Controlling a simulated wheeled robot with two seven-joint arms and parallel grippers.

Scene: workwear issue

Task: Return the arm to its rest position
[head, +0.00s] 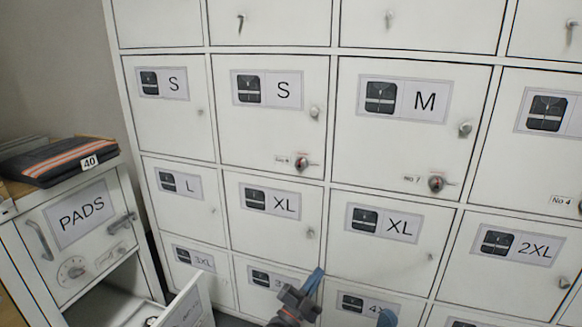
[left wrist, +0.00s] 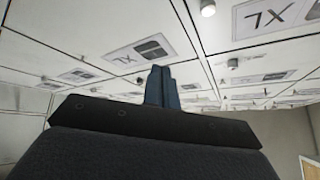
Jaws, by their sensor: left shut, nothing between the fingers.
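My left gripper (head: 316,278) is at the bottom centre of the head view, in front of the lower doors of the white locker wall (head: 333,150). Its blue fingers are together and empty. In the left wrist view the two fingers (left wrist: 160,88) stand side by side, with locker doors behind them. A blue rounded tip (head: 387,318) shows at the bottom edge of the head view to the right; it may be part of my right gripper, but too little shows to tell its state.
A white cabinet (head: 20,257) labelled PADS stands at the left, with folded dark workwear (head: 60,160) tagged 40 on top. Its lower drawer (head: 185,306) is pulled out. The locker doors carry size labels and small knobs; the visible ones look shut.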

